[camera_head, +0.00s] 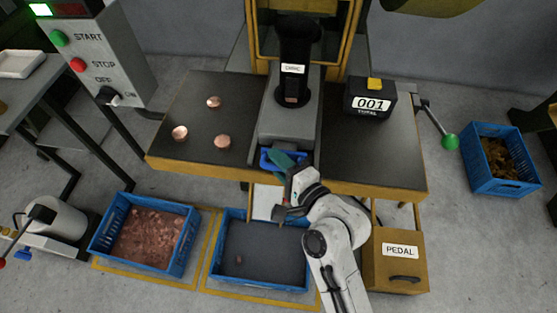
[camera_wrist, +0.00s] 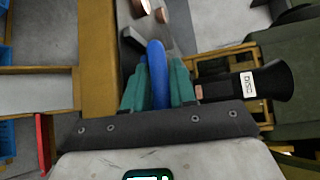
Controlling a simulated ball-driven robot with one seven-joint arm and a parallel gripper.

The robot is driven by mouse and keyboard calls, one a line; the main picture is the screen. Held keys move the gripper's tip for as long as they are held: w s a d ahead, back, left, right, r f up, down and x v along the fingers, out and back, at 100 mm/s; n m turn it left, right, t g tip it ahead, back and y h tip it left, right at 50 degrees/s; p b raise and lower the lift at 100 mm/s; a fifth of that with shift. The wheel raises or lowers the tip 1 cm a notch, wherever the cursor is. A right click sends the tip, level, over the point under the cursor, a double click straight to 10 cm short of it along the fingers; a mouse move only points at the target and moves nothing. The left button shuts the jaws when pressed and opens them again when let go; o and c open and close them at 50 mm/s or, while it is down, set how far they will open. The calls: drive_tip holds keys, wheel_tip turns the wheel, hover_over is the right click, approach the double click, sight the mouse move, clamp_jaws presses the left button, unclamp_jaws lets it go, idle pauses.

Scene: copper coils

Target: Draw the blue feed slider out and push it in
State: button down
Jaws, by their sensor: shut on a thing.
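The blue feed slider (camera_head: 268,159) is at the front edge of the press table, in front of the grey press body. It also shows in the wrist view (camera_wrist: 157,65), between my gripper's teal fingers. My gripper (camera_head: 283,160) is shut on the slider's blue part in the head view; in the wrist view the fingertips (camera_wrist: 158,75) stand on both sides of it. How far the slider is drawn out I cannot tell, as my gripper hides part of it.
Several copper discs (camera_head: 214,102) lie on the dark press table (camera_head: 180,110). The counter (camera_head: 371,101) stands at right of the press. Below are a blue crate of copper pieces (camera_head: 103,232), a nearly empty blue crate (camera_head: 214,254) and the pedal box (camera_head: 385,271).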

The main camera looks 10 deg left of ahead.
drive_tip(key=shift+r, duration=0.25)
drive_tip(key=shift+s+p, duration=0.3)
drive_tip(key=s+p, duration=0.3)
drive_tip(key=s, duration=0.4)
drive_tip(key=shift+s+a, duration=0.2)
drive_tip(key=shift+s, duration=0.15)
drive_tip(key=c, duration=1.1)
unclamp_jaws()
drive_tip(key=shift+s, duration=0.1)
drive_tip(key=shift+f, duration=0.1)
drive_tip(key=b+v, duration=0.1)
drive_tip(key=v, duration=0.9)
drive_tip(key=shift+s+d, duration=0.2)
drive_tip(key=shift+s, duration=0.1)
